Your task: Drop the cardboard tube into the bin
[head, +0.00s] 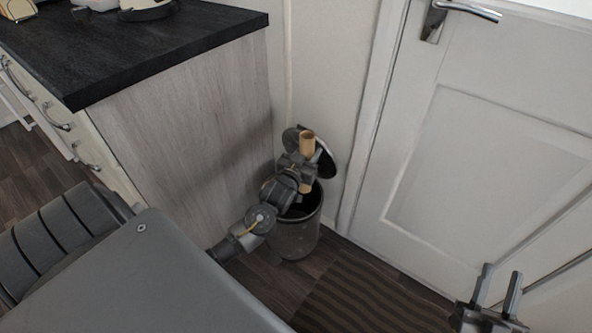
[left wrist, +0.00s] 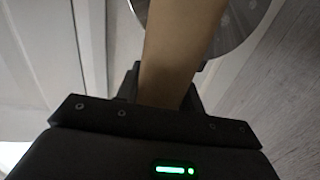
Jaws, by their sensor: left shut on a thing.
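The tan cardboard tube (head: 307,143) is held upright in my left gripper (head: 299,164), which is shut around it. The tube's lower part shows below the jaws, over the opening of the dark bin (head: 296,238). The bin's round lid (head: 326,160) stands raised behind the tube. In the left wrist view the tube (left wrist: 178,50) rises from between the fingers, with the shiny lid (left wrist: 238,25) behind it. My left arm hides part of the bin's rim and opening. My right gripper (head: 495,292) is at the lower right, its two fingers apart with nothing between them.
A wooden cabinet side (head: 185,130) with a dark worktop (head: 150,40) stands left of the bin. A white door (head: 480,150) is to the right. A striped mat (head: 360,300) lies on the floor in front of the door.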

